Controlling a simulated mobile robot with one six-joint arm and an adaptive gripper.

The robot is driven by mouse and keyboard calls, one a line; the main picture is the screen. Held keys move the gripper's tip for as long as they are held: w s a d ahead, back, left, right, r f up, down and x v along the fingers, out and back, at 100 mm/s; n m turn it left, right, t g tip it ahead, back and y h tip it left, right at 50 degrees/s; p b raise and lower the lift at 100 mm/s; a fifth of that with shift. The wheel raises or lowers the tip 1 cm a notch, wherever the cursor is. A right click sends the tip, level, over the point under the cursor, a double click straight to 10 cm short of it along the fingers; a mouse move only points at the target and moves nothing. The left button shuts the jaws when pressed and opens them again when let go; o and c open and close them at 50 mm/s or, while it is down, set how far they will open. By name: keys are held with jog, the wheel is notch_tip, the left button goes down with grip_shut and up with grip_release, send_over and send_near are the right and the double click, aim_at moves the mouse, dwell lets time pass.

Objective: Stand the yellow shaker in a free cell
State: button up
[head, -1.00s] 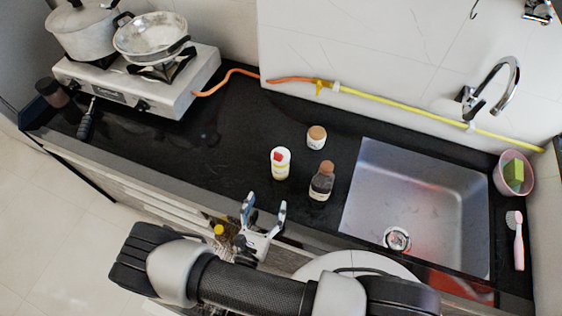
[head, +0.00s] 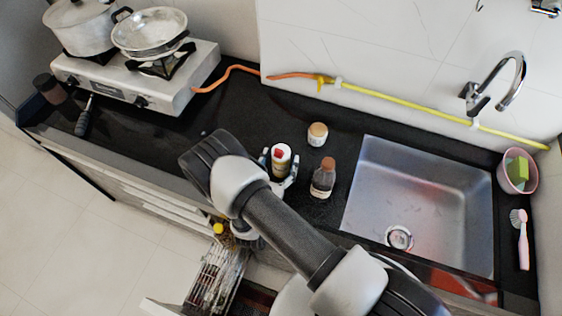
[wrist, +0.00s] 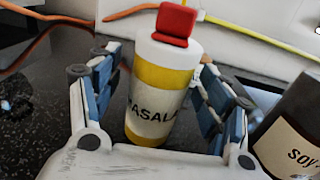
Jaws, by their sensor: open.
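The yellow shaker (head: 281,160), white and yellow with a red cap and a MASALA label, stands on the black counter left of a brown soy bottle (head: 322,178). In the wrist view, the shaker (wrist: 158,85) is between the fingers of my gripper (wrist: 165,72), looking slightly tilted in the picture. The gripper is open, one finger on each side, with a gap visible at the left; contact on the right is unclear. A wire rack (head: 212,280) shows in a pulled-out unit below the counter. My arm hides part of it, and its cells cannot be made out clearly.
A small jar (head: 317,134) with a tan lid stands behind the shaker. The soy bottle (wrist: 290,130) is close to the right finger. The sink (head: 420,200) lies to the right and the stove (head: 135,80) to the left. A yellow-capped item (head: 218,228) is near the rack.

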jog(key=shift+w+d, duration=0.25)
jog(key=shift+w, duration=0.45)
jog(key=shift+c, duration=0.3)
jog(key=c, duration=1.3)
jog(key=shift+o, duration=0.2)
jog(key=shift+r, duration=0.1)
